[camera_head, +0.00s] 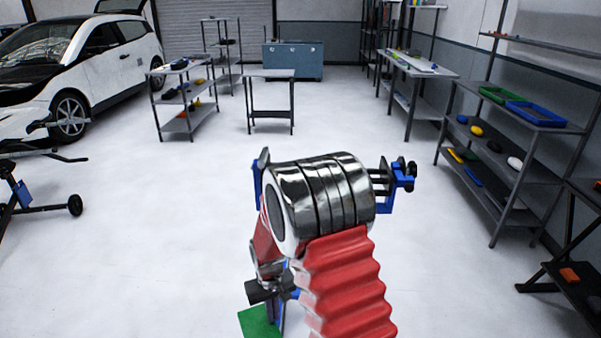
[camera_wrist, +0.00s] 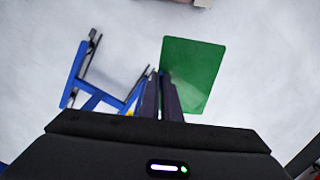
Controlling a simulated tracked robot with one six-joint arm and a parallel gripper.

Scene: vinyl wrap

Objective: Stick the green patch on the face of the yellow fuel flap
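The green patch (camera_wrist: 195,75) is a flat rectangle extending up and right from my fingertips in the wrist view. In the head view it shows at the bottom edge (camera_head: 260,322), partly cut off, below the end of my arm. My gripper (camera_wrist: 162,85) has its two dark fingers close together on the patch's near left corner, and that corner is hidden between or behind them. The patch appears held over the pale floor. I cannot make out the yellow fuel flap in either view.
A white and black car (camera_head: 115,55) stands at the far left, with a dark wheeled stand (camera_head: 30,185) nearer. A shelf cart (camera_head: 185,95), a small table (camera_head: 268,85) and a blue cabinet (camera_head: 293,61) stand at the back. Shelving (camera_head: 520,130) lines the right. The middle floor is clear.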

